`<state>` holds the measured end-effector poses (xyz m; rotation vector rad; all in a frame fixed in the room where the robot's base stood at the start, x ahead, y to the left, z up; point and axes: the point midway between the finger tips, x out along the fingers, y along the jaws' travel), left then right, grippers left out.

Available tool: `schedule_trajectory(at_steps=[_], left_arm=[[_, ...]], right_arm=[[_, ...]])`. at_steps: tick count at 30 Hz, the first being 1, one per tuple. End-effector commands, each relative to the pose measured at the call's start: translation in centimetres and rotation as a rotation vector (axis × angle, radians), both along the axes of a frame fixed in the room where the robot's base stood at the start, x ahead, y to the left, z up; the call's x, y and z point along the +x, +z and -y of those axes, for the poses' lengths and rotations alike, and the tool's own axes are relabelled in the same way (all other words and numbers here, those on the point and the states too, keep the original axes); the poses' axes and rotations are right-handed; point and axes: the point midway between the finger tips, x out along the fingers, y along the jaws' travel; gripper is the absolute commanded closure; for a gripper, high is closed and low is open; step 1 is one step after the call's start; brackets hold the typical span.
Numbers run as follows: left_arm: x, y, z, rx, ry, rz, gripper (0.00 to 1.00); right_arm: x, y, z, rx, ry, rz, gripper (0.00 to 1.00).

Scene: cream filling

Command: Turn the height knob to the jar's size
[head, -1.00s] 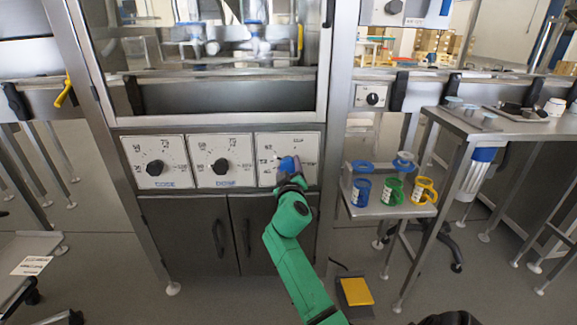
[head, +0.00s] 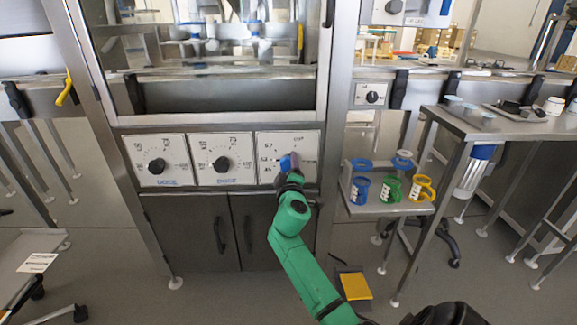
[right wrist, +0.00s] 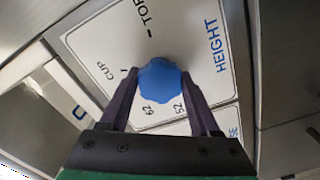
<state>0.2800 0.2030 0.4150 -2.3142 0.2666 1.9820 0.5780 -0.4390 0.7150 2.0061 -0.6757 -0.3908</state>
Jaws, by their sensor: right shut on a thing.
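The height knob (head: 286,162) is blue and sits on the rightmost white dial panel (head: 305,142) of the machine. In the right wrist view the knob (right wrist: 159,82) shows against a panel (right wrist: 190,35) printed "HEIGHT", "TOP", "CUP", "62" and "52". My right gripper (head: 291,167) is at the knob, with its two dark fingers (right wrist: 160,95) on either side, shut on it. The fingers and knob hide part of the scale and any pointer mark. The jar is not clearly identifiable. My left gripper is not in view.
Two more dial panels with black knobs (head: 157,166) (head: 221,164) are left of the height panel. A yellow pedal (head: 355,286) is on the floor. Grey cabinet doors (head: 185,232) lie below.

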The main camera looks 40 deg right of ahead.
Motion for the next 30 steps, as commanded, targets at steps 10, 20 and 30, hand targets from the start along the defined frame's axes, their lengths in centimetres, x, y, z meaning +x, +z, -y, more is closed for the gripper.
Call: schedule_trajectory(at_steps=[10,20,30], left_arm=[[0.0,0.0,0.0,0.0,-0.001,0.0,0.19],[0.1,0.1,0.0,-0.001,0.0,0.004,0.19],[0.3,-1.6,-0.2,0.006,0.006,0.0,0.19]], right_arm=[[0.0,0.1,0.0,0.0,0.0,0.001,0.07],[-0.6,0.0,-0.5,0.001,0.001,0.002,0.07],[-7.5,-0.1,-5.6,0.005,0.0,0.0,0.07]])
